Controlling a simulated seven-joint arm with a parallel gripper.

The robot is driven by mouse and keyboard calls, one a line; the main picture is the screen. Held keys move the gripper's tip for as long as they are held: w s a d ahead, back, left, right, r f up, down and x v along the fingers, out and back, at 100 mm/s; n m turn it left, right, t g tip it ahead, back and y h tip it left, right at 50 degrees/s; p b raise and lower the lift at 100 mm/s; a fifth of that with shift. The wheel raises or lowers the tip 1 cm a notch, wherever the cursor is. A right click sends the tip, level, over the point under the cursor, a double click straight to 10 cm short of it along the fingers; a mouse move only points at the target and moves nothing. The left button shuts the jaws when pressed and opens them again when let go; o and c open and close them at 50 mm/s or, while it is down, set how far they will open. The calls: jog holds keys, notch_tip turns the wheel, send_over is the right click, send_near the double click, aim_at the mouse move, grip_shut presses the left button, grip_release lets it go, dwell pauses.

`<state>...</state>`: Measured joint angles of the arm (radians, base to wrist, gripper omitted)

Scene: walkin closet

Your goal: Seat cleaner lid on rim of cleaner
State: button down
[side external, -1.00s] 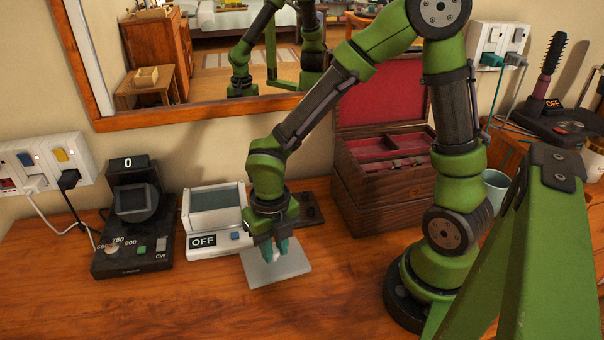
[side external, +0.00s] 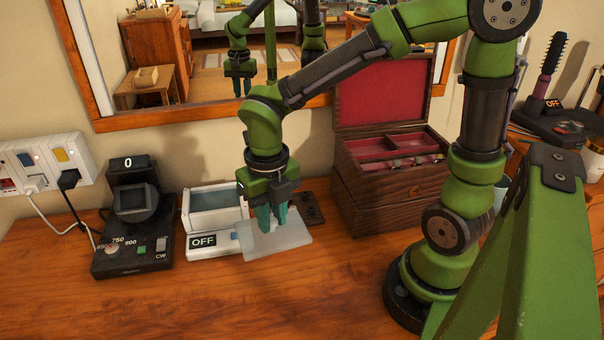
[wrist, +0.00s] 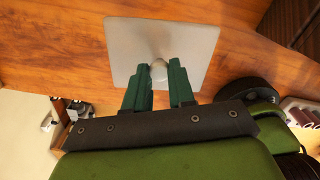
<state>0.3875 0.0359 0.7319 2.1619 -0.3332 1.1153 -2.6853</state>
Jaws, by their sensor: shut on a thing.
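The cleaner (side external: 214,244) is a white box with an open top, an OFF label and a blue button, standing on the wooden table. The cleaner lid (side external: 290,243) is a flat pale grey plate with a small round knob. My gripper (side external: 271,225) is shut on the lid's knob, pointing down. The lid seems to be held above the table, to the right of the cleaner's open basin. In the wrist view the lid (wrist: 180,40) lies beyond my fingers (wrist: 158,85), which grip the knob at its near part. The cleaner's basin is not visible in the wrist view.
A black device with a 0 display (side external: 133,240) stands left of the cleaner. An open wooden jewellery box (side external: 385,195) stands to the right. A wall mirror (side external: 215,75) hangs behind. The front of the table (side external: 230,300) is clear.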

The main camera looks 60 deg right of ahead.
notch_tip(320, 180, up, 8)
jog(key=shift+r, duration=0.1)
jog(key=shift+w+r+m, duration=0.2)
jog(key=shift+w+m, duration=0.05)
jog(key=shift+m, duration=0.05)
jog(key=w+d+n, duration=0.3)
jog(key=w+n, duration=0.7)
jog(key=n, duration=0.8)
jog(key=w+d+n, duration=0.2)
jog(key=w+n, duration=0.8)
jog(key=n, duration=0.7)
notch_tip(320, 180, down, 10)
jog(key=shift+w+f, duration=0.15)
jog(key=shift+f, duration=0.1)
jog(key=shift+f, duration=0.75)
dwell(0.7)
jog(key=c, duration=0.9)
grip_release()
